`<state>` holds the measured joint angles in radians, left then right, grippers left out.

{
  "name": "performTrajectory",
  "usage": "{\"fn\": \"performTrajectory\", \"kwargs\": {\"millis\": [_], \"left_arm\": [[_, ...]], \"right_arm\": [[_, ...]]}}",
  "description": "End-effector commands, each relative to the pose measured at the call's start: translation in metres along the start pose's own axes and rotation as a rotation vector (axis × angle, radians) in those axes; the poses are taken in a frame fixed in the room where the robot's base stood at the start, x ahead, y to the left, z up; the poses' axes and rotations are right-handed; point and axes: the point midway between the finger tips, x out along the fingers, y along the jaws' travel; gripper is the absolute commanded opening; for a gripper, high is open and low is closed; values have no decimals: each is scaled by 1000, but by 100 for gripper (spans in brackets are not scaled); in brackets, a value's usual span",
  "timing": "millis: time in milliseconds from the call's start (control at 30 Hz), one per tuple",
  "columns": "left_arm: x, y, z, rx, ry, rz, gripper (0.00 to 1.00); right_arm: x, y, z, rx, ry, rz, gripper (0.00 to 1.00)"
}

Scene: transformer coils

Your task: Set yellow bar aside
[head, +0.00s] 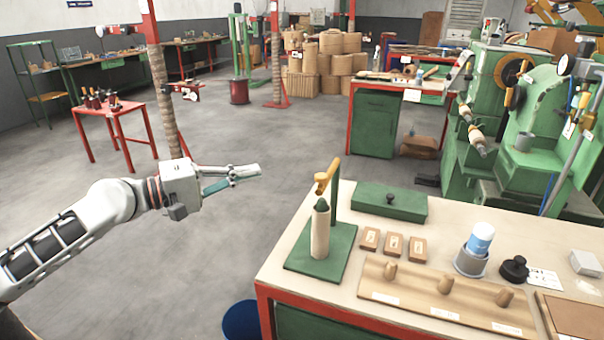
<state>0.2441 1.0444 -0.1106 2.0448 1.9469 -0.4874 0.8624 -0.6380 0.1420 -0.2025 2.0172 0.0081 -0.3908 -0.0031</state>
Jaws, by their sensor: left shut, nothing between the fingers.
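The yellow bar (324,178) is at the top of a green stand (335,205), beside its upright post. Below the bar, a cream coil-like cylinder (320,232) with a dark green pointed top stands upright on the stand's green base. I cannot tell if the bar touches the cylinder's tip. My left gripper (256,172) is shut and empty. It is over the open floor, left of the bar and apart from it, with its fingers pointing right. My right gripper is not in view.
On the workbench (291,282) are a green lidded box (391,202), small brown blocks (394,245), a wooden board (409,300) with pegs, and a grey cup (471,262) holding a blue-and-white cylinder. A blue bin (241,321) stands on the floor at the bench's left.

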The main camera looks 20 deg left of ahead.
Motion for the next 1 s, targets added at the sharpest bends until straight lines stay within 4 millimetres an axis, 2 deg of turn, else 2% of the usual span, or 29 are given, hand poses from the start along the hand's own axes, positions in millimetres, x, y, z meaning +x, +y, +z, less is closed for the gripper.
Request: {"fn": "performTrajectory", "kwargs": {"millis": [267,500,700,1000], "left_arm": [[24,5,-1,3,0,7,0],[68,5,-1,1,1,7,0],[101,3,0,1,0,4,0],[108,1,33,0,0,0,0]], "right_arm": [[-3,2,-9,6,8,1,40],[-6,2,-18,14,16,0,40],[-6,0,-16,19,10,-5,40],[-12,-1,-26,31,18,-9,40]]}}
